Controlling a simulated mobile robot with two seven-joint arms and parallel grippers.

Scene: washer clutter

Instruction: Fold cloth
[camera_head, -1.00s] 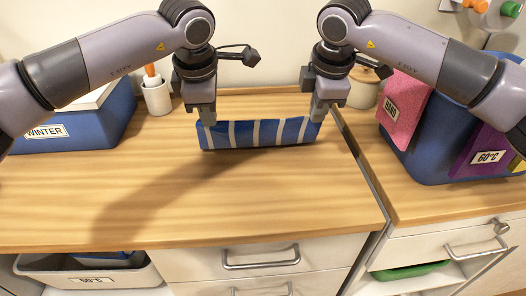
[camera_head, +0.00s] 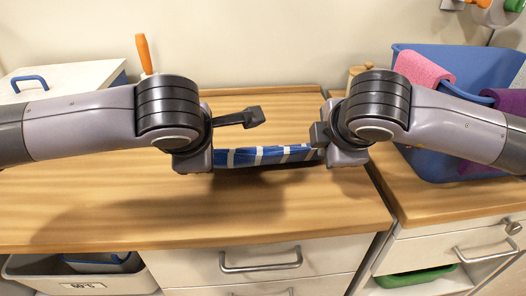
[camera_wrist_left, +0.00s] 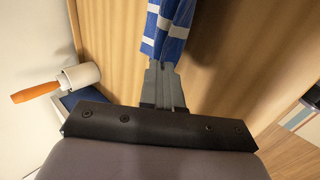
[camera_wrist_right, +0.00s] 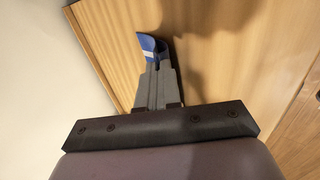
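The blue cloth with white stripes (camera_head: 265,155) is stretched between my two grippers over the wooden worktop, with a shadow under it. My left gripper (camera_wrist_left: 163,66) is shut on one end of the cloth, which runs up from the fingertips in the left wrist view (camera_wrist_left: 170,25). My right gripper (camera_wrist_right: 156,68) is shut on the other end, and a small blue corner (camera_wrist_right: 150,46) shows at its fingertips. In the head view the wrists hide both sets of fingers, and the cloth shows as a narrow band between them.
The wooden worktop (camera_head: 200,215) is clear in front. A blue basket (camera_head: 440,165) with pink (camera_head: 424,68) and purple cloths stands at the right. A white holder with an orange-handled tool (camera_wrist_left: 36,92) is behind on the left. A grey bin (camera_head: 75,275) sits below the worktop.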

